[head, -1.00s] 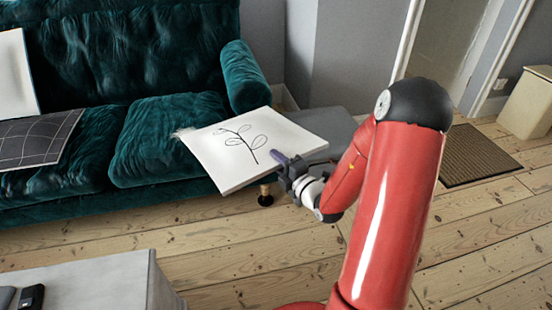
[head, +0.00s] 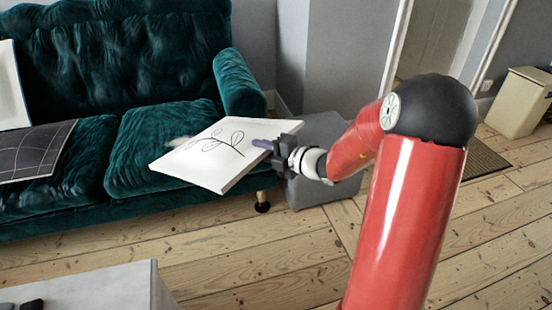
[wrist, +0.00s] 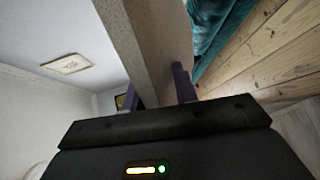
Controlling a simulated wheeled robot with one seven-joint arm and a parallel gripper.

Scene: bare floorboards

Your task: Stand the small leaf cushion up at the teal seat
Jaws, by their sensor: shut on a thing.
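The small leaf cushion (head: 208,152) is a white, flat square with a dark leaf drawing. It lies nearly flat in the air at the right front of the teal seat (head: 150,140), leaf side up. My gripper (head: 268,146) is shut on its right edge. In the wrist view the cushion's pale edge (wrist: 140,45) runs between the two purple fingers of my gripper (wrist: 160,92). I cannot tell whether the cushion's far side touches the seat.
A dark checked cushion (head: 32,150) lies on the seat's left part, and a white cushion (head: 12,90) leans on the backrest there. A teal armrest (head: 238,82) stands behind the leaf cushion. A grey block (head: 315,185) is on the floor beside the sofa. A pale table (head: 100,290) is in front.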

